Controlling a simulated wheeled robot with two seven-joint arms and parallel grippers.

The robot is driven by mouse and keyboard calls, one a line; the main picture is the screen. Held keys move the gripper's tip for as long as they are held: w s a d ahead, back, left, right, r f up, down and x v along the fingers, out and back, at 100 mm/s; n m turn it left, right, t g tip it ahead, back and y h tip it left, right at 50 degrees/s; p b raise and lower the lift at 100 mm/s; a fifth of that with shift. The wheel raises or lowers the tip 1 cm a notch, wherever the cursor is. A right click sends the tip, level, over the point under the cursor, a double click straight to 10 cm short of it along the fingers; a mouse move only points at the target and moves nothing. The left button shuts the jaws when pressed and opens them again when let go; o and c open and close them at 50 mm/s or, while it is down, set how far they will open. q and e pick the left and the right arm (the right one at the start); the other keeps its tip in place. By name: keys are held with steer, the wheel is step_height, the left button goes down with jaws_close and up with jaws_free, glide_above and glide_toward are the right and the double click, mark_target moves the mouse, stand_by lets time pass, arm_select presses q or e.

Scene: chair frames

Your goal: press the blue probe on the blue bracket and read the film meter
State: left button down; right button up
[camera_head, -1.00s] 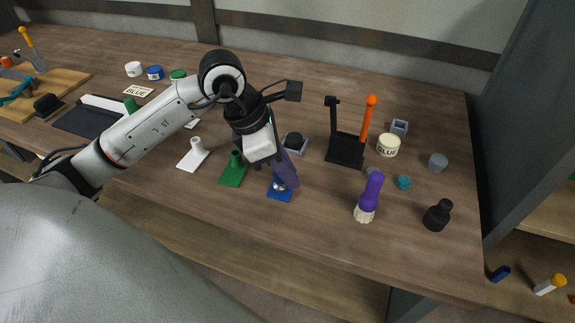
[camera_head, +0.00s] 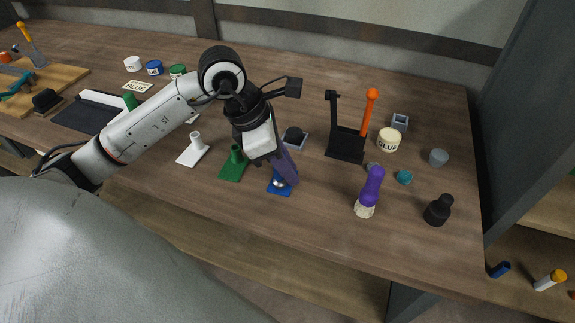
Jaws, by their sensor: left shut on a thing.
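The blue bracket (camera_head: 281,190) is a small flat plate near the front middle of the table, partly covered by my left gripper. My left gripper (camera_head: 286,172) reaches down over it, its dark purplish fingers just above or touching the plate. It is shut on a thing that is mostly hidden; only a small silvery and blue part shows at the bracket. I take it for the blue probe, but its contact with the bracket is not clear. A green bracket (camera_head: 234,167) and a white bracket (camera_head: 194,152) stand to the left. No meter reading can be read. My right gripper is not in view.
A black stand (camera_head: 346,147) with an orange handle, a glue jar (camera_head: 388,139), a purple-handled brush (camera_head: 369,188) and a black bottle (camera_head: 438,210) stand to the right. Lidded jars (camera_head: 155,68) and a wooden board (camera_head: 65,82) are at the left.

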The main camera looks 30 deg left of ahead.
arm_select(q)
steer(key=shift+s+f+b, duration=0.15)
steer(key=shift+f+b, duration=0.4)
stand_by(1.6)
step_height(320, 180, up, 7)
steer(key=p, duration=0.4)
steer(key=shift+r, duration=0.15)
stand_by(0.3)
steer(key=shift+d, duration=0.1)
stand_by(0.9)
